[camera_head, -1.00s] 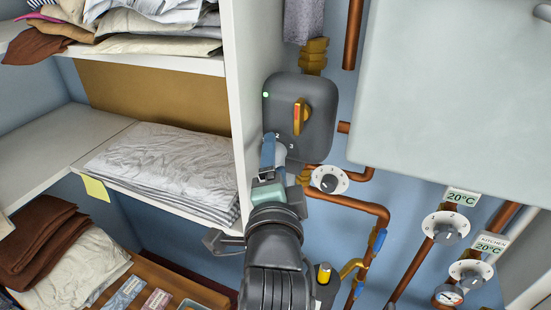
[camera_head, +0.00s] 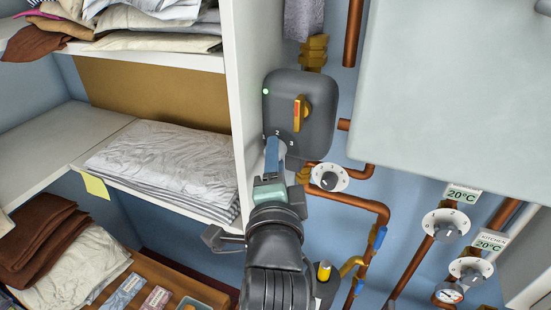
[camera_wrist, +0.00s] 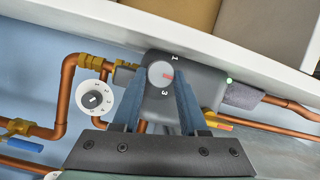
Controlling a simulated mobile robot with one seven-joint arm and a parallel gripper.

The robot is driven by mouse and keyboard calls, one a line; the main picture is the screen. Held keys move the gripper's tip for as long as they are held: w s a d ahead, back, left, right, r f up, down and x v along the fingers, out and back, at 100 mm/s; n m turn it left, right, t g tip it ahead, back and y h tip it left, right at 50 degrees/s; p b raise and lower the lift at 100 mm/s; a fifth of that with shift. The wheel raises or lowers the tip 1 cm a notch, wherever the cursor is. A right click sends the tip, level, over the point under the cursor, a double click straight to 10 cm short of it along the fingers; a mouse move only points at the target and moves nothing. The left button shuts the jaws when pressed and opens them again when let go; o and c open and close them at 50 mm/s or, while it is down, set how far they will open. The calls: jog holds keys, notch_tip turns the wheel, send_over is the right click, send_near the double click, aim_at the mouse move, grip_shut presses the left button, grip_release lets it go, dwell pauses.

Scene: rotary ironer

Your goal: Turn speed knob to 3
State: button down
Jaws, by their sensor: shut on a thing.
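The speed knob (camera_wrist: 161,73) is a round grey knob with a red pointer mark, low on a dark grey control box (camera_head: 318,112). The numbers 1 and 3 show beside it in the wrist view. There the red mark points right, between 1 and 3; the 2 is not visible there. In the head view the numbers 1, 2 and 3 show above the knob, which my fingers partly cover. My gripper (camera_head: 274,158) has its blue fingers on both sides of the knob and is shut on it.
An orange-yellow lever (camera_head: 299,112) and a green light (camera_head: 265,91) are on the same box. A white dial (camera_head: 329,179) and copper pipes (camera_head: 380,212) are close at right. The white shelf wall (camera_head: 240,100) stands just left of the box.

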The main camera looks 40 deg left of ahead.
jog(key=shift+a+f+m+t+p, duration=0.15)
jog(key=shift+m+t+p, duration=0.8)
jog(key=shift+m, duration=1.1)
jog(key=shift+f+m+t+p, duration=0.2)
jog(key=shift+m+t+p, duration=0.3)
jog(key=shift+m+p, duration=1.2)
jog(key=shift+a+f+m+t+p, duration=0.15)
jog(key=shift+m+t+p, duration=0.55)
jog(key=shift+m, duration=1.75)
jog(key=shift+d, duration=0.1)
jog(key=shift+c, duration=2.2)
grip_release()
jog(key=shift+s, duration=0.1)
jog(key=shift+f+b, duration=0.1)
jog(key=shift+b, duration=0.25)
